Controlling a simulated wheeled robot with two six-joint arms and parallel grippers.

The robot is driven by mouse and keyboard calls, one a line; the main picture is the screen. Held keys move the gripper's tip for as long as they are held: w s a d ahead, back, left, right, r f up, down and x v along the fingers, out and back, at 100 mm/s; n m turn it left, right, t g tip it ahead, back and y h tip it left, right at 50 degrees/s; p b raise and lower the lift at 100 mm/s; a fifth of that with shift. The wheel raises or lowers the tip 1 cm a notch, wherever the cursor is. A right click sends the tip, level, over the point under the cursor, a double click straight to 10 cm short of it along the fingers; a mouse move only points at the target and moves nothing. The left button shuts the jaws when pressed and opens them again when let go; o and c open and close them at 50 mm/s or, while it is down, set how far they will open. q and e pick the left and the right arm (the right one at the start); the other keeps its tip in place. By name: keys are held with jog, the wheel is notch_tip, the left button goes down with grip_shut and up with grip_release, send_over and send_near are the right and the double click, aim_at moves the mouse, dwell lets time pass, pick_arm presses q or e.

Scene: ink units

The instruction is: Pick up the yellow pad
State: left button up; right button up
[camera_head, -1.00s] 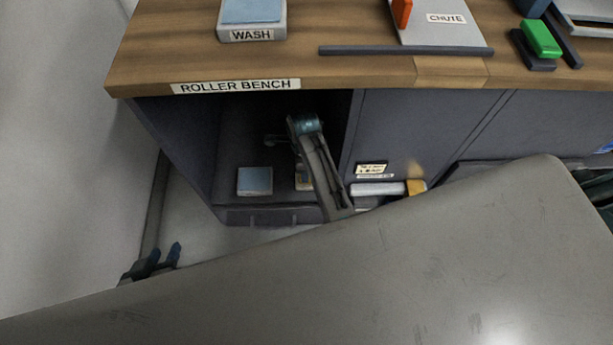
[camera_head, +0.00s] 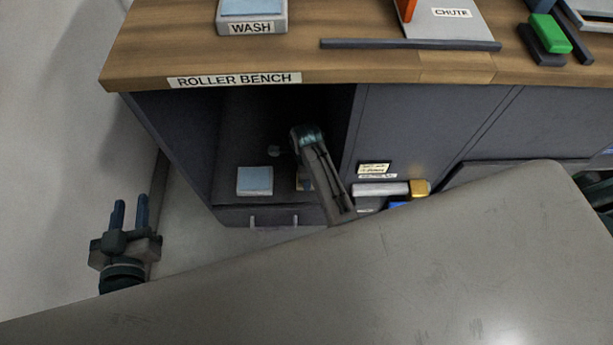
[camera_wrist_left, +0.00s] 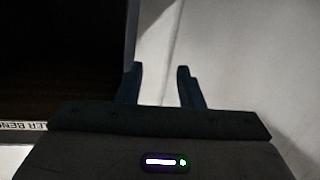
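My left gripper (camera_head: 130,215) is open and empty, left of the bench and well apart from both. In the left wrist view its fingers (camera_wrist_left: 160,70) are spread with nothing between them. My right gripper is not seen.
The roller bench (camera_head: 350,72) carries a WASH block (camera_head: 252,27), a green block (camera_head: 550,34) and a CHUTE plate (camera_head: 448,28). A light blue pad (camera_head: 255,180) lies in the bay. A large grey surface (camera_head: 400,270) fills the foreground. Floor beside the left gripper is clear.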

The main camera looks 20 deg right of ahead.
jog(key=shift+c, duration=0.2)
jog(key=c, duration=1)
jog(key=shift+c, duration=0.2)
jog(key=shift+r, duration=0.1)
